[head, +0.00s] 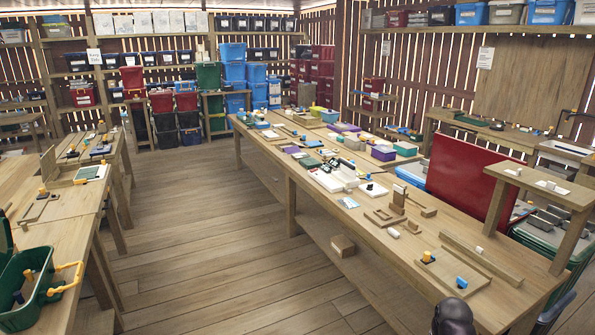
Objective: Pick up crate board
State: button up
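No single piece is clearly marked as the crate board. Several plain wooden pieces lie on the long middle table (345,232). A flat wooden board (452,275) lies near its front right end, with small yellow-and-black and blue pieces at its corners. A long narrow wooden strip (482,258) lies beside that board. Small wooden crate-like parts (384,217) lie farther back, near an upright wooden block (399,196). A dark rounded part at the bottom edge may be mine. No gripper fingers show.
A green bin (30,285) with a yellow handle stands at lower left. The plank floor (190,240) between the tables is clear.

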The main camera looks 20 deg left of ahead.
aim_at(27, 288)
jog(key=u, duration=0.15)
jog(key=i, duration=1)
jog(key=u, duration=0.4)
jog(key=i, duration=0.85)
jog(key=u, duration=0.7)
jog(key=i, duration=0.6)
jog(key=u, duration=1)
jog(key=i, duration=0.9)
jog(key=u, duration=0.55)
